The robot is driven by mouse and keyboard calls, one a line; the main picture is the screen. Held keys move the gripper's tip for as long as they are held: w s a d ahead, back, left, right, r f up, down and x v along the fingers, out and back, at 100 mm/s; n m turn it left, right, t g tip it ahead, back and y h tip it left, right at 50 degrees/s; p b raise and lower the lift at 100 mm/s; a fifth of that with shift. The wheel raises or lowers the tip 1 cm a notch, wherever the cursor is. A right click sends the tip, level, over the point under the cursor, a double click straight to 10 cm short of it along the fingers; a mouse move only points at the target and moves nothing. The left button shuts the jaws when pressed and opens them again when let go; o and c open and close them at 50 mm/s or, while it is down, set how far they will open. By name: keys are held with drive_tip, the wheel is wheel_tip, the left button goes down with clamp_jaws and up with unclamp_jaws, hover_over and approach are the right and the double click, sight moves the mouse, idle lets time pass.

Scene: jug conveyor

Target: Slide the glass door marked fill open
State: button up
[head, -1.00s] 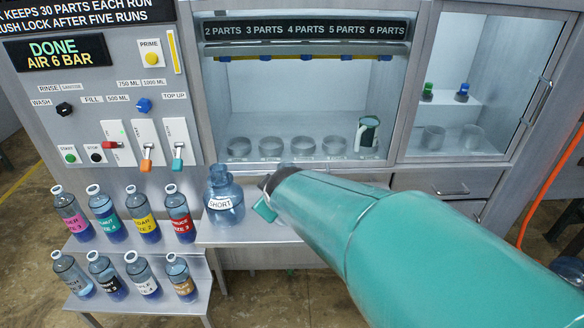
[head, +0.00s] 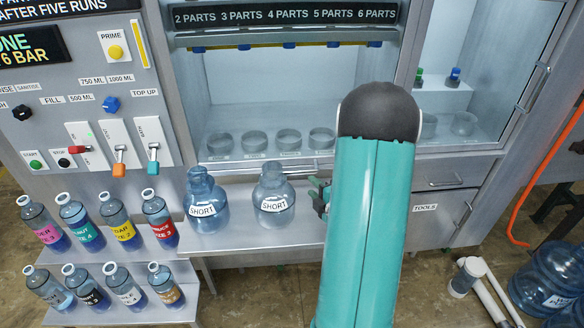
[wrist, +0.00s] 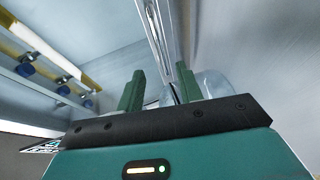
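The filling bay (head: 262,90) has a glazed-looking front below the PARTS sign. I cannot read a "fill" mark on a door. A thin metal bar (head: 262,167) runs along the bay's lower edge. My gripper (head: 320,195) is low in front of the bay, right of the jugs, partly hidden by my arm. In the wrist view my gripper (wrist: 160,88) has its two green fingers apart. A long metal bar (wrist: 156,35) runs beyond and between them; I cannot tell whether they touch it. A pale clear thing (wrist: 213,84) shows behind the right finger.
Two blue jugs labelled SHORT (head: 207,207) (head: 272,203) stand on the shelf left of my gripper. Nozzles (wrist: 62,78) show at left in the wrist view. Several labelled bottles (head: 115,220) stand on the lower left rack. A right-hand cabinet (head: 470,80) has glass and a handle.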

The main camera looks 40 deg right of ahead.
sight(298, 173)
drive_tip(key=x, duration=1.3)
drive_tip(key=shift+w+d, duration=0.1)
drive_tip(key=shift+w, duration=0.05)
clamp_jaws()
